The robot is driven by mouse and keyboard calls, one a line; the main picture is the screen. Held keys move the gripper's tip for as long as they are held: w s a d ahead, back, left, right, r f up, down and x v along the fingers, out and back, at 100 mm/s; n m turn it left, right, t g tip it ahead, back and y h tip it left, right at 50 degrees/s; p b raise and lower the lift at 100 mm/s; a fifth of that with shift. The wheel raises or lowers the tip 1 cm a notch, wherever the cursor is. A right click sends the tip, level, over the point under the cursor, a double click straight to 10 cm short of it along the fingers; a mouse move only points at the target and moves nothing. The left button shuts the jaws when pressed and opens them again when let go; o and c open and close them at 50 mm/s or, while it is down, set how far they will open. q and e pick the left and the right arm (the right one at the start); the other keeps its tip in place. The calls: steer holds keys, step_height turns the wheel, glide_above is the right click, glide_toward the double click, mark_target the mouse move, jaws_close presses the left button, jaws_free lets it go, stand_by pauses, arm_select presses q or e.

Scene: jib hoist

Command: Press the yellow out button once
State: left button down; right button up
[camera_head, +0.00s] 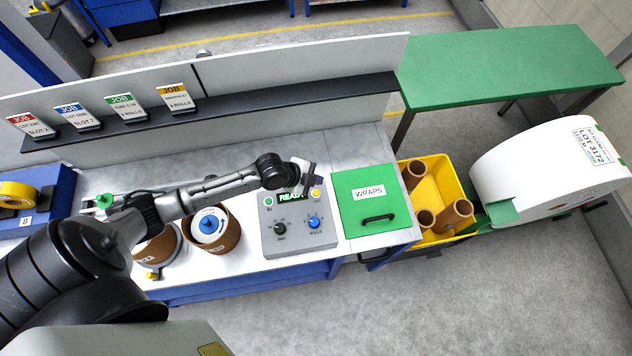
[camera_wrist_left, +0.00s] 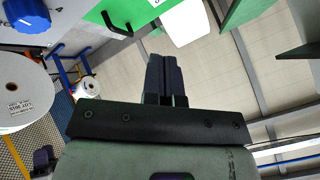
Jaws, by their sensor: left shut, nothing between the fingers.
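The grey control box (camera_head: 296,236) stands on the bench with a lit READY display (camera_head: 290,197). The yellow out button (camera_head: 315,193) is at its upper right corner, a green button (camera_head: 268,201) at its upper left. Below are a black knob (camera_head: 280,229) and a blue knob (camera_head: 314,222). My left gripper (camera_head: 307,183) is over the box's top edge, close to the yellow button; I cannot tell whether it touches. Its fingers (camera_wrist_left: 166,75) are together and empty in the left wrist view, where the blue knob (camera_wrist_left: 27,12) shows but the yellow button does not.
A green WRAPS lid (camera_head: 372,204) with a black handle lies right of the box. Beyond are a yellow crate (camera_head: 452,180) with brown tubes and a white LOT 3172 roll (camera_head: 545,175). Round containers (camera_head: 212,229) stand left. A black shelf (camera_head: 250,104) with job cards runs behind.

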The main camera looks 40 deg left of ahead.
arm_select(q)
steer(key=b, duration=0.5)
glide_above(316, 194)
step_height(316, 194, down, 6)
steer(key=shift+f, duration=0.2)
steer(key=shift+f+b, duration=0.5)
steer(key=shift+f, duration=0.1)
stand_by(0.4)
stand_by(0.7)
steer(key=shift+f, duration=0.1)
steer(key=shift+f, duration=0.25)
